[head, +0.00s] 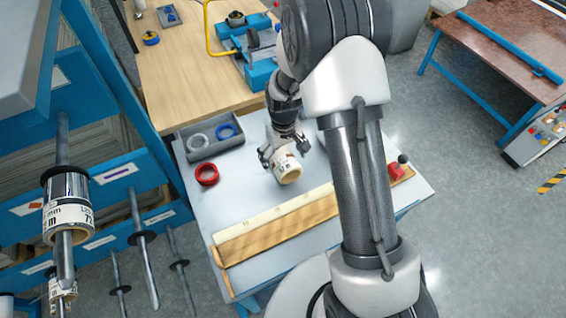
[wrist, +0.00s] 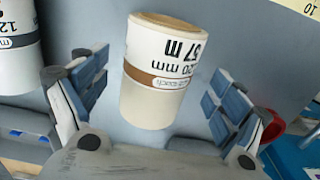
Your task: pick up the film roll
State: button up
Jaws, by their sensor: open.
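A white film roll (head: 287,168) with a tan core and a printed label stands on the grey worktable (head: 240,200). My gripper (head: 284,150) is at the roll, its fingers open on either side of it. In the wrist view, the roll (wrist: 160,75) reads "57 m" upside down and lies between the spread finger pads of my gripper (wrist: 155,88). A gap shows between each pad and the roll. A second white roll (wrist: 17,45) is cut off at the left edge of the wrist view.
A red tape ring (head: 207,174) and a grey tray (head: 212,137) with white and blue rings lie left of my gripper. A long wood-and-cream bar (head: 275,230) crosses the table's front. Rack pegs at left hold rolls, including one labelled roll (head: 67,208).

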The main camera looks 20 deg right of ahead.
jog(key=f, duration=0.1)
jog(key=f+b, duration=0.1)
jog(key=f, duration=0.2)
jog(key=shift+w+f+b, duration=0.3)
jog(key=shift+w+b, duration=0.05)
jog(key=shift+w, duration=0.05)
jog(key=shift+r, duration=0.1)
jog(key=shift+c, duration=0.6)
jog(key=c, duration=1.2)
